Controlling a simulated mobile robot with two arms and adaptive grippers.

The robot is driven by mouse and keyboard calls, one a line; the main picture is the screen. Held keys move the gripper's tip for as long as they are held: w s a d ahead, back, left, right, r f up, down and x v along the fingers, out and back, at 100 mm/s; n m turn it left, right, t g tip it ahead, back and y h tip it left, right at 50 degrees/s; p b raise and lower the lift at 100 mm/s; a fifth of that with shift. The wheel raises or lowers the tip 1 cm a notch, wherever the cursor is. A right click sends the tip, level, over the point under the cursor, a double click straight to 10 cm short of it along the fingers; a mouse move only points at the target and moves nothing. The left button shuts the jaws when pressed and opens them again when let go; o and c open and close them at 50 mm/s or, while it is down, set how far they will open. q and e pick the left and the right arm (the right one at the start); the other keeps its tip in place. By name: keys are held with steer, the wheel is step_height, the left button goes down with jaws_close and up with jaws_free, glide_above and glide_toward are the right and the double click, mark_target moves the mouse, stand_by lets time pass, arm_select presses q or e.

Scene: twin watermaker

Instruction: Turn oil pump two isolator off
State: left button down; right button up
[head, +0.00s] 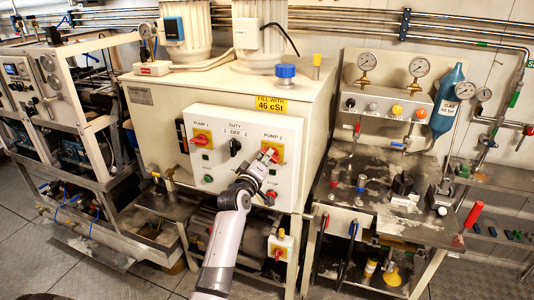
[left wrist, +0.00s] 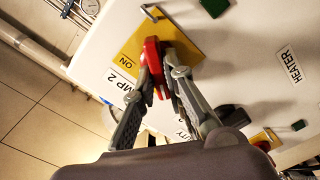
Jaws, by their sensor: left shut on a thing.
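The pump 2 isolator (head: 275,149) is a red rotary handle on a yellow plate, at the upper right of the white control box (head: 222,166). My left gripper (head: 266,160) is at this isolator and partly hides it in the head view. In the left wrist view, the red handle (left wrist: 152,54) stands between the two fingers of my left gripper (left wrist: 157,73), which are shut on it. The yellow plate (left wrist: 183,43) behind it shows the word ON, beside a partly hidden pump 2 label (left wrist: 125,80). My right gripper is not in view.
The pump 1 isolator (head: 201,137) is at the box's upper left, with the black duty switch (head: 235,146) between. A lower red-yellow switch (head: 279,252) sits below the box. A gauge bench (head: 385,105) stands right; a metal rack (head: 60,100) stands left.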

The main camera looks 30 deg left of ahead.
arm_select(q)
steer(key=shift+a+f+n+p, duration=0.1)
steer(key=shift+n+p, duration=0.5)
steer(key=shift+n, duration=1.1)
steer(key=shift+f+n+p, duration=0.1)
steer(key=shift+n+p, duration=0.45)
steer(key=shift+n, duration=1.15)
steer(key=c, duration=1.6)
jaws_free()
steer(key=shift+c, duration=0.2)
steer(key=v, duration=1.2)
